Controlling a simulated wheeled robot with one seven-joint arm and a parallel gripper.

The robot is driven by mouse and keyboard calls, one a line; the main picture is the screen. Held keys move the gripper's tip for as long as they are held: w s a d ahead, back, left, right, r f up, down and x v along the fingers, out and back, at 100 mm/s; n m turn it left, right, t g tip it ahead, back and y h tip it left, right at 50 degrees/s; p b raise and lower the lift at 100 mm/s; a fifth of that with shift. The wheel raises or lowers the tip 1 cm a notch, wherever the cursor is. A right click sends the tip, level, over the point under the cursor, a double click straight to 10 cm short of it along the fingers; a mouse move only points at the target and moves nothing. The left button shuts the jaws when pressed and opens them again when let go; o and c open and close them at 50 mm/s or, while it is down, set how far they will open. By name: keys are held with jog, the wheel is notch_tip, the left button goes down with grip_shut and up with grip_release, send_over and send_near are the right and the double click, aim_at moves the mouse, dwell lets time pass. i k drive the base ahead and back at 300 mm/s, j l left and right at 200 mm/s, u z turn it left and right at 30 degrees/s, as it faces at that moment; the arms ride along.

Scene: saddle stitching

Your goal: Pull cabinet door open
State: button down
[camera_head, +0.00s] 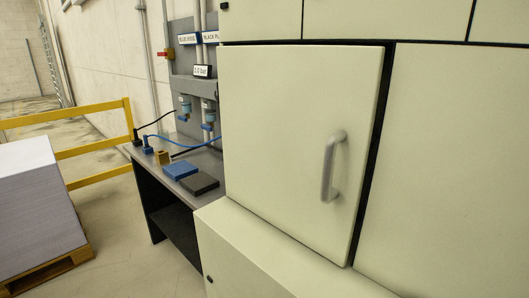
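The cabinet door (285,140) is a large cream panel in the middle right of the head view. It looks closed, with a dark gap along its right and top edges. A grey vertical bar handle (329,168) is fixed near its right edge. My gripper does not show in this view, and nothing touches the handle.
A cream ledge (270,262) juts out below the door. Fixed-looking cream panels (455,165) lie to the right. A grey bench (216,160) with blue and black blocks stands left of the cabinet. A yellow railing (95,149) and a paper stack on a pallet (75,262) are farther left. Floor between them is clear.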

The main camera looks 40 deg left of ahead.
aim_at(298, 121)
jog(key=u, duration=1.05)
